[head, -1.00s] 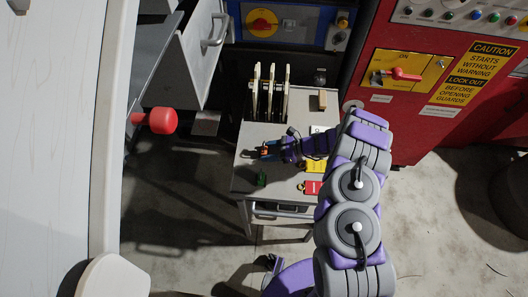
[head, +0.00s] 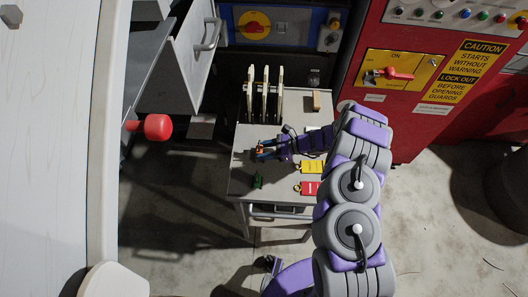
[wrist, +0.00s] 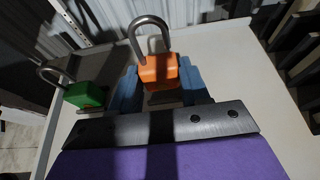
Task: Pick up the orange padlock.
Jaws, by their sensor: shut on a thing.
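The orange padlock (wrist: 159,70) has an orange body and a grey metal shackle that points away from my gripper in the wrist view. It also shows as a small orange spot in the head view (head: 260,148), over the small table. My gripper (wrist: 158,86) is shut on the padlock body, with one blue finger on each side. In the head view my gripper (head: 264,154) is low over the tabletop. I cannot tell whether the padlock touches the table.
A green padlock (wrist: 84,95) lies left of my gripper on the small table (head: 240,185). A red machine (head: 440,60) is at right.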

